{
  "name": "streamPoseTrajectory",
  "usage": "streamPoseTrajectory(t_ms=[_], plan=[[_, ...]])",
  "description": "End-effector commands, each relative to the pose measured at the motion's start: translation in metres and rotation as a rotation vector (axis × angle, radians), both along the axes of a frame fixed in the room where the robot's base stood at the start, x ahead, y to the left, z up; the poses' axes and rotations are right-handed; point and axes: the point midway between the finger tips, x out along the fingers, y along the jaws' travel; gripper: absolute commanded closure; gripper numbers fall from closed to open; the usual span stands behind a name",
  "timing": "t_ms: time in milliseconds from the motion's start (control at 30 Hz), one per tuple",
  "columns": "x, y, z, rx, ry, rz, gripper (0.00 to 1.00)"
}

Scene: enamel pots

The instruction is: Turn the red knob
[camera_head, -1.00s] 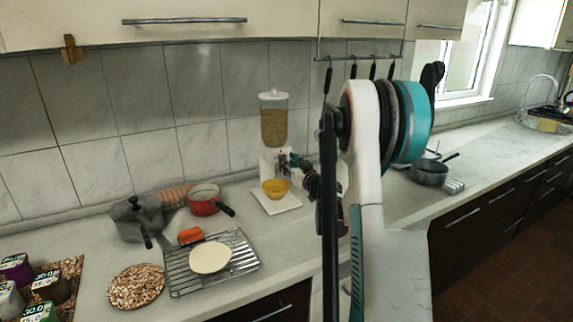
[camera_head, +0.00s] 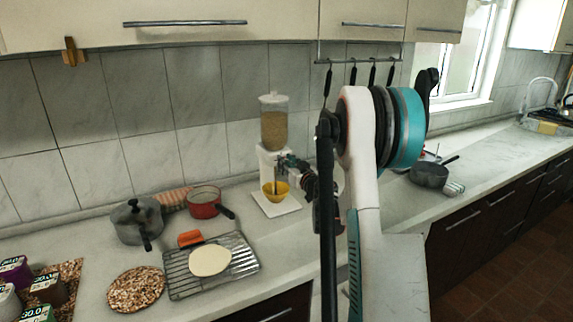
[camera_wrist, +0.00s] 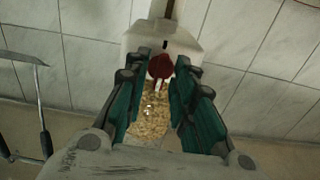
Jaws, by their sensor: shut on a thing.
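A grain dispenser (camera_head: 274,127) stands against the tiled wall, with a clear hopper of grain on a white body. Its red knob (camera_wrist: 160,66) shows in the wrist view between my gripper's fingers. My gripper (camera_wrist: 158,88) is shut on the knob, its teal-padded fingers on either side. In the head view my gripper (camera_head: 281,171) is in front of the white body and hides the knob. A yellow bowl (camera_head: 270,190) stands below on a white square tray (camera_head: 290,206). Grain (camera_wrist: 150,115) shows between the fingers; I cannot tell whether it is in the hopper or the bowl.
To the left are a red pan (camera_head: 203,203), a grey pot (camera_head: 130,226), a wire rack (camera_head: 245,250) with a pale disc, and a round speckled mat (camera_head: 136,288). A dark pan (camera_head: 430,174) stands right, beyond my arm. Utensils hang from a rail above.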

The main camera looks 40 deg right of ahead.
Motion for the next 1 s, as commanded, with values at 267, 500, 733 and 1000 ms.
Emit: streamPoseTrajectory(t_ms=[267,500,733,1000], plan=[[-0.0001,-0.0005,-0.0003,0.134,-0.032,0.001,1.00],[-0.0003,-0.0013,-0.0006,0.342,-0.082,0.001,1.00],[-0.0004,-0.0021,-0.0010,0.555,-0.134,0.001,1.00],[-0.0006,-0.0030,-0.0017,0.804,-0.193,0.000,1.00]])
